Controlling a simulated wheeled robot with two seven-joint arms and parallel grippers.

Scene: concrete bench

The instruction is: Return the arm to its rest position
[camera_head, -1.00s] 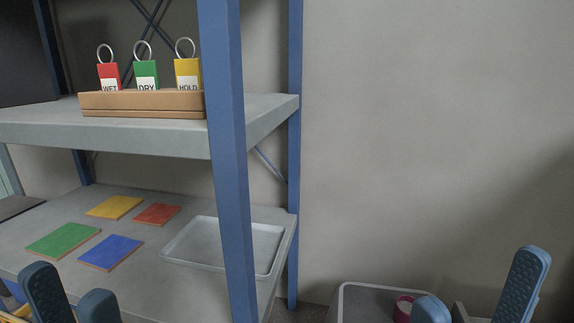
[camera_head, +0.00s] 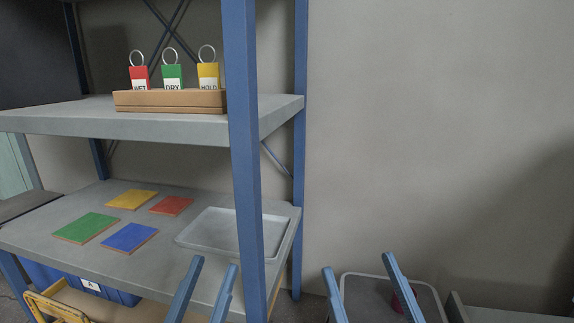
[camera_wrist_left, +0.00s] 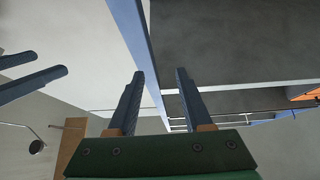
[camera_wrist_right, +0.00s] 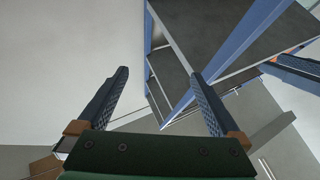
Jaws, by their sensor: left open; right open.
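My left gripper (camera_head: 212,264) shows at the bottom of the head view, in front of the shelf rack. Its fingers are apart with nothing between them, as the left wrist view (camera_wrist_left: 159,74) also shows. My right gripper (camera_head: 358,264) stands to its right, in front of the wall and a grey tray. Its fingers are apart and empty in the right wrist view too (camera_wrist_right: 160,75). Both grippers point upward in the head view, and neither visibly holds anything.
A rack with a blue post (camera_head: 243,160) stands left. Its upper shelf holds a wooden holder (camera_head: 170,101) with three tags. Its lower shelf holds several coloured tiles (camera_head: 129,238) and an empty tray (camera_head: 190,240). A grey tray with a dark red item (camera_head: 403,297) sits lower right.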

